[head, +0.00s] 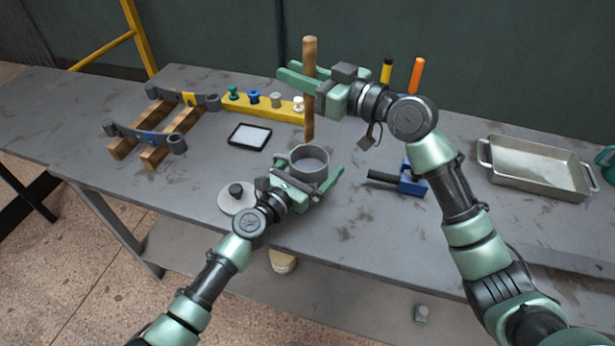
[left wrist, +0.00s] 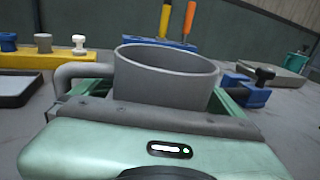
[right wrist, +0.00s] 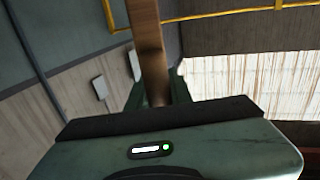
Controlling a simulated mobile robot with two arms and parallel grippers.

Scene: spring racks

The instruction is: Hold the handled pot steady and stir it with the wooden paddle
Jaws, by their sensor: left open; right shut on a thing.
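The grey handled pot (head: 309,158) stands on the table near its front edge. In the left wrist view the pot (left wrist: 165,80) is upright between my left fingers, its handle (left wrist: 70,82) at the left. My left gripper (head: 308,177) is open around the pot; any contact is unclear. My right gripper (head: 293,74) is shut on the wooden paddle (head: 309,55) and holds it upright. The paddle's lower end shows just behind the pot's rim in the head view, outside its opening. The paddle (right wrist: 150,45) also shows in the right wrist view.
A round lid (head: 230,205) with a black knob lies left of my left gripper. A blue clamp-like thing (head: 412,185) is right of the pot. A metal tray (head: 540,172) stands at the right. A yellow peg rack (head: 262,110), wooden racks and a dark-framed panel (head: 250,136) are at the left.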

